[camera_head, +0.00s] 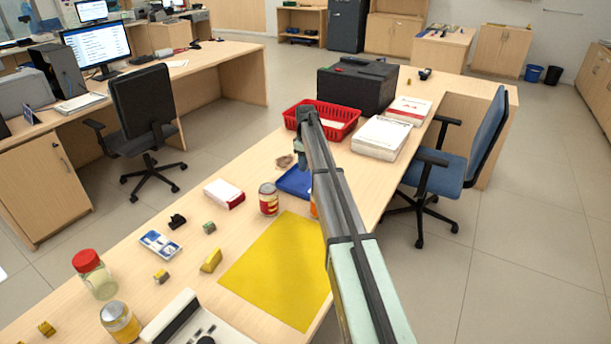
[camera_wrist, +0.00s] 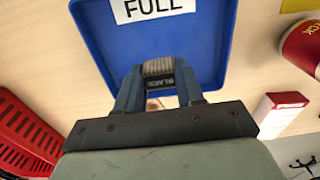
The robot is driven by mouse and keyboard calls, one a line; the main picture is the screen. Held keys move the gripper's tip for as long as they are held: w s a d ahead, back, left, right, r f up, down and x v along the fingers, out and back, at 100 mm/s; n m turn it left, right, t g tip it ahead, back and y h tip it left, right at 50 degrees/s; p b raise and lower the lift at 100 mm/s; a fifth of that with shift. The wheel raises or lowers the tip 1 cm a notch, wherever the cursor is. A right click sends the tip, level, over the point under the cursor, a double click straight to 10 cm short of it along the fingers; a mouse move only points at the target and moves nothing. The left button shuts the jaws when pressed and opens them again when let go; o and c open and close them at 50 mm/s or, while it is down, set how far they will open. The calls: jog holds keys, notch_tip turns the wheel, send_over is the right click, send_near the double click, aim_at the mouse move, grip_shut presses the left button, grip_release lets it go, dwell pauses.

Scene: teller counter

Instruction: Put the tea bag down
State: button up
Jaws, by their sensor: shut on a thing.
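My gripper (camera_wrist: 158,78) is shut on the tea bag (camera_wrist: 159,68), a small greyish ridged packet with dark lettering that reads "BLACK". In the wrist view it shows against the near edge of a blue tray (camera_wrist: 100,30) with a white "FULL" label (camera_wrist: 150,8). I cannot tell how high the tea bag is above the tray or counter. In the head view the blue tray (camera_head: 291,181) lies on the counter, partly hidden by my arm. My gripper (camera_head: 304,160) points down behind the tray there, and the tea bag cannot be made out.
A red basket (camera_head: 345,131) stands behind my gripper. A can (camera_head: 268,199) and a white-and-red box (camera_head: 222,194) are left of the tray. A yellow mat (camera_head: 275,270) lies in front. A small brown item (camera_head: 285,161) lies near the tray. Paper stacks (camera_head: 380,138) are to the right.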

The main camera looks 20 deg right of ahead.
aim_at(305, 181)
jog(key=shift+f, duration=2.9)
jog(key=shift+f, duration=0.1)
jog(key=o, duration=1)
notch_tip(305, 181, up, 12)
jog(key=shift+r, duration=0.15)
